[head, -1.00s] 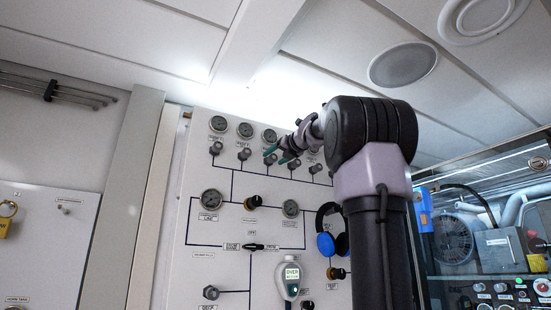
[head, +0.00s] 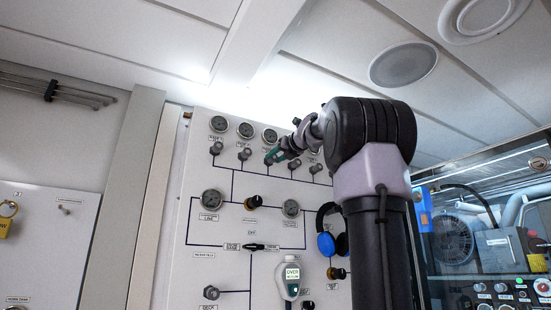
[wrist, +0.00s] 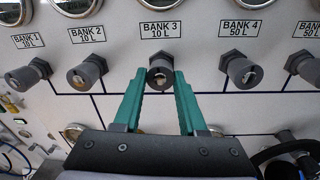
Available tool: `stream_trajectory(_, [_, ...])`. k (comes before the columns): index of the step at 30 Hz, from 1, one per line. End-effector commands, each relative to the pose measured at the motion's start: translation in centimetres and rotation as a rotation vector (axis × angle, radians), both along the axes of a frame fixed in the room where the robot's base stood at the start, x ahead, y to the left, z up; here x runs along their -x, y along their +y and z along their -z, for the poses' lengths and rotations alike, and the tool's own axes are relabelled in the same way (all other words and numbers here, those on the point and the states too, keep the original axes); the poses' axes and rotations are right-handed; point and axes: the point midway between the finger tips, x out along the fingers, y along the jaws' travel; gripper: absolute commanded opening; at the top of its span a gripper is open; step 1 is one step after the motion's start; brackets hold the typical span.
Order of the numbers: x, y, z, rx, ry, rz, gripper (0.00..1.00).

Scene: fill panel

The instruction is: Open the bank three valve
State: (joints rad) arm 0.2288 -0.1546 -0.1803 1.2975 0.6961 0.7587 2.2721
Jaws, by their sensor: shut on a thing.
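The bank three valve (wrist: 160,74) is a dark grey knob below the label "BANK 3 10 L" (wrist: 161,29) in the wrist view. My gripper (wrist: 160,82) has its two green fingers on either side of this knob, shut on it. In the head view my gripper (head: 271,158) reaches the upper row of valves on the white panel (head: 225,270). The bank three knob is hidden there behind my fingers.
The bank 2 knob (wrist: 87,73) and the bank 4 knob (wrist: 238,69) stand close on either side. Gauges (head: 246,130) sit above the valves. Blue headphones (head: 326,243) and a handheld meter (head: 291,278) hang lower on the panel.

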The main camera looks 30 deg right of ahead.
Motion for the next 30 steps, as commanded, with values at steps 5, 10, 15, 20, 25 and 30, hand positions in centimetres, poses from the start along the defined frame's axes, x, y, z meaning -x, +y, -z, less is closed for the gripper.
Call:
stream_trajectory(5, [0.00, -0.07, 0.01, 0.140, -0.004, 0.000, 0.00])
stream_trajectory(10, [0.00, -0.11, 0.02, 0.300, -0.009, 0.001, 0.00])
stream_trajectory(15, [0.00, -0.13, -0.01, 0.462, -0.015, 0.001, 0.00])
stream_trajectory(20, [0.01, -0.14, -0.04, 0.615, -0.020, 0.001, 0.00])
stream_trajectory(25, [0.01, -0.13, -0.08, 0.778, -0.026, 0.000, 0.00])
stream_trajectory(30, [0.01, -0.12, -0.11, 0.938, -0.032, 0.000, 0.00])
